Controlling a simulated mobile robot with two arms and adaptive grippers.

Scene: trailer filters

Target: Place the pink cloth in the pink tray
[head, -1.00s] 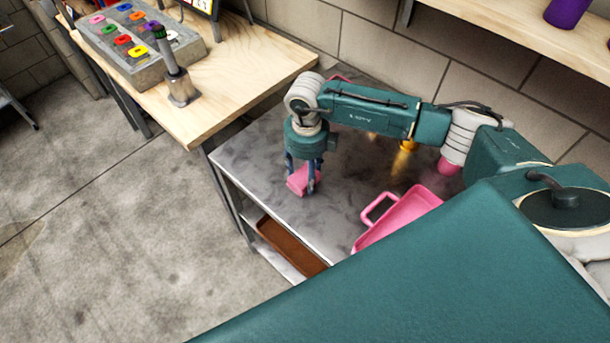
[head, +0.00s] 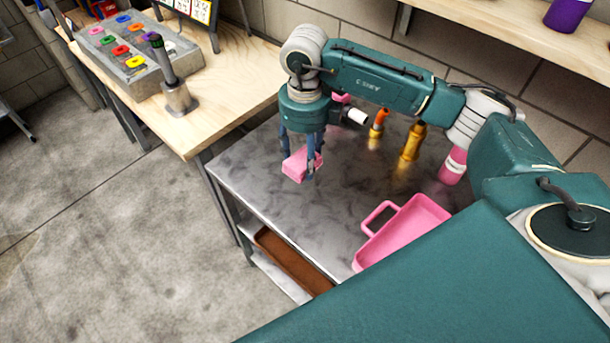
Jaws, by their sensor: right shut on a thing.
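My right gripper (head: 303,165) is shut on the pink cloth (head: 296,167), a small block-like folded piece, and holds it above the grey metal table (head: 255,165). The pink tray (head: 405,232) lies on the same table, to the right of and nearer than the gripper, with its loop handle toward the gripper. The tray's inside looks empty where it shows. Its near right part is hidden behind my own body. My left gripper is not in view.
Gold bottles (head: 413,142) and a pink bottle (head: 452,166) stand at the back right of the table, under my right arm. A wooden bench (head: 215,95) with a button box (head: 135,55) adjoins at the left. A brown tray (head: 290,258) lies on the lower shelf.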

